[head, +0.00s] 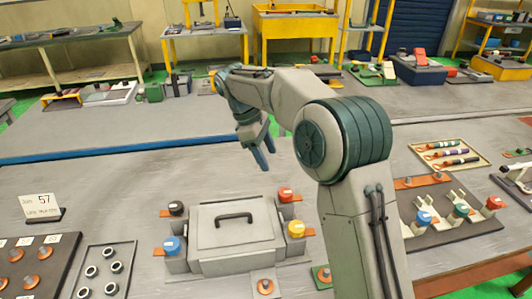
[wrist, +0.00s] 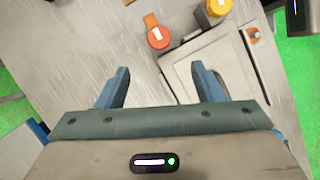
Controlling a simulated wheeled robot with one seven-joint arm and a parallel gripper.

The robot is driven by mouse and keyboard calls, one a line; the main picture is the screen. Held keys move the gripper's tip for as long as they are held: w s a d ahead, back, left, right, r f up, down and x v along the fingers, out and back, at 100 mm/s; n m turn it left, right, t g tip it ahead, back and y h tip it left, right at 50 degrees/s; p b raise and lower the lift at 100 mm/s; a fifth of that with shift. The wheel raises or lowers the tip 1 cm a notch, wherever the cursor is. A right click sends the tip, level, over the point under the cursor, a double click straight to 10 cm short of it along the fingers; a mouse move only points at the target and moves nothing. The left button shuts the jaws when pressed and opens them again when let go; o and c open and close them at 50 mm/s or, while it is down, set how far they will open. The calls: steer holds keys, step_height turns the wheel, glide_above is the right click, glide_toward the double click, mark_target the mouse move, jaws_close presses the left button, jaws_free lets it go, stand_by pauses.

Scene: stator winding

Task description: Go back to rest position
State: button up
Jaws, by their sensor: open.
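My gripper (head: 264,156) hangs in the air above and behind the grey box in the head view, with blue fingers pointing down. In the wrist view my gripper (wrist: 160,90) shows two blue fingers spread apart with nothing between them. The grey lidded box (head: 235,232) stands on the table with a dark handle on top. Black, blue, red and yellow capped terminals sit at its corners. The wrist view shows part of the box (wrist: 215,60) beyond the fingers, with the red cap (wrist: 158,38) and the yellow cap (wrist: 217,8).
At right are a tray of coils (head: 448,154) and a fixture board (head: 445,211). The table behind the box is clear at left.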

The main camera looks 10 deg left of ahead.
stand_by(0.3)
steer(key=s+d+r+m+t+y, duration=0.1)
steer(key=s+d+r+m, duration=0.1)
steer(key=s+d+m, duration=0.35)
steer(key=s+d+r+m+t+y, duration=0.1)
steer(key=s+d+r+m+y, duration=0.15)
steer(key=s+d, duration=0.45)
steer(key=s+d+f+m+t, duration=0.1)
steer(key=s+d+f+m, duration=0.1)
steer(key=s+d+m, duration=0.2)
steer(key=s+d+f+m+t+y, duration=0.1)
steer(key=s+d+f+m, duration=0.2)
steer(key=s, duration=0.7)
steer(key=shift+d+m, duration=0.7)
steer(key=shift+d, duration=0.35)
